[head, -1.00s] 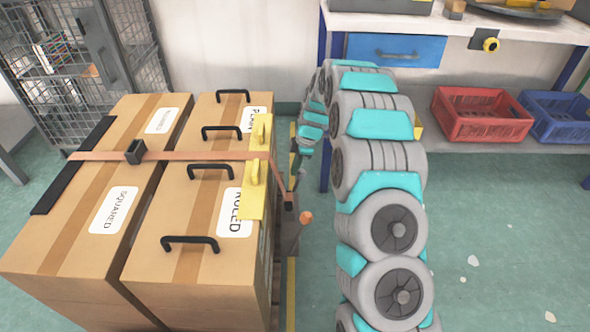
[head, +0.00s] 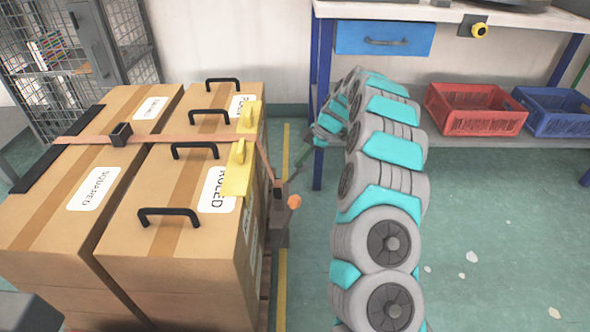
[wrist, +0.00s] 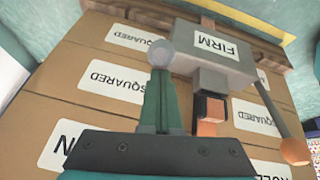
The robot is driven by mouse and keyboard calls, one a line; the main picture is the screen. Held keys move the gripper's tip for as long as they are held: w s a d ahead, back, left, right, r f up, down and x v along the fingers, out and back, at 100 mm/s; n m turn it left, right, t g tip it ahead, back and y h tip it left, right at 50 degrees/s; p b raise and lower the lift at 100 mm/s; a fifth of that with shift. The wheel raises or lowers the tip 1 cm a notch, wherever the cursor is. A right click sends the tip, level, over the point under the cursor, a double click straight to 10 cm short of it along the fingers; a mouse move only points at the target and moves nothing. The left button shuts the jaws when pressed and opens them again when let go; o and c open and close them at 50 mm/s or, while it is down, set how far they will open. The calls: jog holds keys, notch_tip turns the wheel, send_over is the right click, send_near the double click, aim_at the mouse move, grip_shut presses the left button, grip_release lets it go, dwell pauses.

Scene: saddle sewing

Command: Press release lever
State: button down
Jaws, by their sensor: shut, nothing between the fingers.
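A grey tensioner box labelled FIRM (wrist: 215,52) sits on the side of the strapped cartons in the wrist view. A lever with an orange ball knob (wrist: 295,151) slants from its right end; the knob also shows in the head view (head: 294,201). A dark block with an orange part (wrist: 211,118) hangs below the box. My gripper (wrist: 160,82) is shut and empty, its green fingers pointing at the box's left end. A pale grey round knob (wrist: 160,53) appears at the fingertips; whether they touch cannot be told. In the head view my gripper (head: 299,166) is small, right of the cartons.
Cartons (head: 200,255) with black handles and a brown strap (head: 190,138) stand on the left. Yellow corner guards (head: 240,175) sit on their edge. A workbench (head: 400,12) with red (head: 475,112) and blue (head: 560,112) crates below is at right. Green floor is open at lower right.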

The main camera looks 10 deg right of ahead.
jog(key=d+f+b, duration=0.2)
jog(key=b, duration=0.1)
jog(key=s+d+b, duration=0.1)
jog(key=d+b, duration=0.1)
jog(key=shift+d+f, duration=0.1)
jog(key=shift+f, duration=0.3)
jog(key=shift+d+f, duration=0.2)
jog(key=a+r, duration=0.1)
jog(key=r, duration=0.1)
jog(key=a+r+b, duration=0.1)
jog(key=shift+s+a+r, duration=0.1)
jog(key=shift+r, duration=0.3)
jog(key=s+d+r+p, duration=0.1)
jog(key=s+d+r, duration=0.1)
jog(key=d+r, duration=0.4)
jog(key=shift+d+r, duration=0.35)
jog(key=shift+r, duration=0.25)
